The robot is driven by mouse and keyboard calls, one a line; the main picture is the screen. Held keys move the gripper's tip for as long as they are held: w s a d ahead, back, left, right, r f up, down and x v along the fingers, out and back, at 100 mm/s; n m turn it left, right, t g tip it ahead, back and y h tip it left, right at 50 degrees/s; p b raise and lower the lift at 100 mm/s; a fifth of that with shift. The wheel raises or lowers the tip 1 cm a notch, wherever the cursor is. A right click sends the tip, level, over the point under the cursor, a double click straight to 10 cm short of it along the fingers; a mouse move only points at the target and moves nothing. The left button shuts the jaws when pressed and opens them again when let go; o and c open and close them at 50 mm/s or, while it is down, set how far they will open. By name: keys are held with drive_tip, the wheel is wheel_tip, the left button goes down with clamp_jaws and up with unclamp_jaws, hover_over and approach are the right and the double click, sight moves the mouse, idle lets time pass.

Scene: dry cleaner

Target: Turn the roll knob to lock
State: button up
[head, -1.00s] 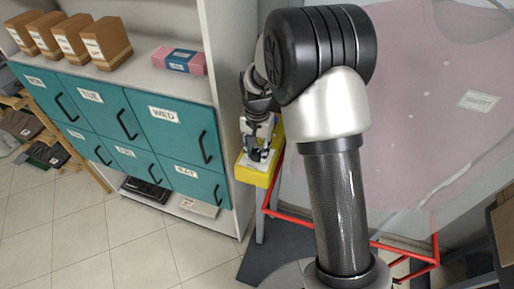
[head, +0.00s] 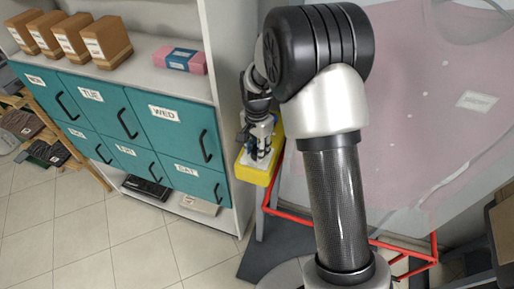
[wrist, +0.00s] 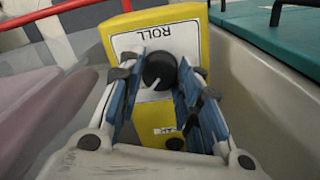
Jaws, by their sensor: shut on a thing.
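The roll knob (wrist: 159,68) is round and black with a white pointer line. It sits on a white plate marked ROLL, upside down in the wrist view, on a yellow control box (wrist: 116,35). The pointer slants toward the lower edge of the wrist view. My gripper (wrist: 160,75) has its blue-padded fingers on both sides of the knob and is shut on it. A smaller label lies lower on the box; its text is too small to read surely. In the head view my gripper (head: 259,142) is over the yellow box (head: 254,174), and the knob is hidden.
A red rail (head: 275,182) runs beside the box. A white shelf unit with teal day-labelled drawers (head: 180,135) stands close on the left, and a pink garment under a clear cover (head: 430,110) on the right. Tiled floor is free at the lower left.

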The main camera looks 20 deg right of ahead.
drive_tip(key=o, duration=1.1)
drive_tip(key=shift+r, duration=0.1)
wheel_tip(320, 180, up, 12)
drive_tip(key=shift+f, duration=0.1)
idle(0.3)
